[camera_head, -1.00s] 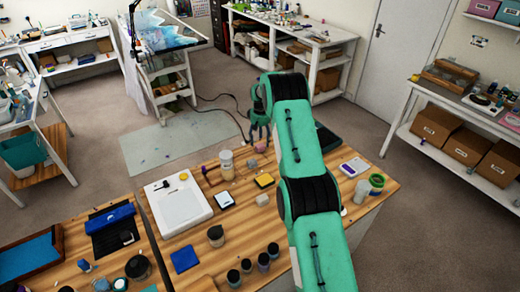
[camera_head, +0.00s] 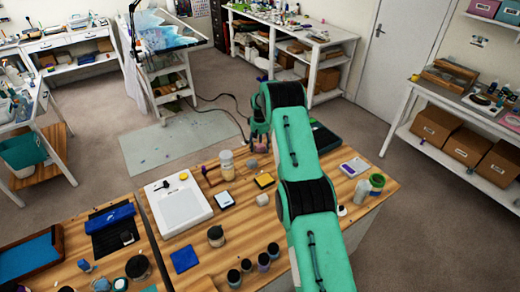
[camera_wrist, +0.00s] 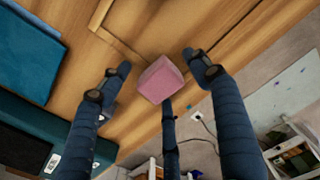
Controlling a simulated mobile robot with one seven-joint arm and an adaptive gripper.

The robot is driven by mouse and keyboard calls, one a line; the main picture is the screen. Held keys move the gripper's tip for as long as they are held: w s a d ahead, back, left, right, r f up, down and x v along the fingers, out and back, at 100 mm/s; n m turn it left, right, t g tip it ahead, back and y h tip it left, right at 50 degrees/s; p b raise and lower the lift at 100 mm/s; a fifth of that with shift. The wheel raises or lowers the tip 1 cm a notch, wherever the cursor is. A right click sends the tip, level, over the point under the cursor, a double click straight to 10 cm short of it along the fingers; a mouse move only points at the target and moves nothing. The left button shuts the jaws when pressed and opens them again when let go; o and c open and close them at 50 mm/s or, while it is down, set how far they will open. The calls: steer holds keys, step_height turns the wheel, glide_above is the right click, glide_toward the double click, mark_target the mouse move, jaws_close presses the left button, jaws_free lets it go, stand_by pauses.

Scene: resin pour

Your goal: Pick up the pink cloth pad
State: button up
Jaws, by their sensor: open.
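The pink cloth pad (camera_wrist: 160,80) looks like a small soft block on the wooden table. In the wrist view it lies between the spread fingers of my gripper (camera_wrist: 157,66), with visible gaps to the left and right fingers. The third, lower finger ends close to its lower edge; I cannot tell whether they touch. In the head view the pad (camera_head: 262,148) is small, near the table's far edge, just below my gripper (camera_head: 259,136) and partly hidden by it. My gripper is open and empty.
A dark green tray (camera_head: 324,138) lies right of my gripper, partly behind my arm. A white scale (camera_head: 180,204) is farther left. The table's far edge is close to the pad.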

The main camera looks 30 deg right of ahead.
mark_target(260, 145)
steer(key=c, duration=1.2)
steer(key=shift+r, duration=0.1)
steer(key=shift+r, duration=1.75)
steer(key=s+a, duration=0.2)
steer(key=s, duration=0.3)
steer(key=s+a+r, duration=0.1)
steer(key=s+a, duration=0.1)
steer(key=s, duration=0.2)
steer(key=s+a, duration=0.2)
steer(key=s, duration=0.3)
steer(key=shift+s+a+r, duration=0.15)
steer(key=shift+s+a, duration=0.05)
steer(key=shift+s, duration=0.15)
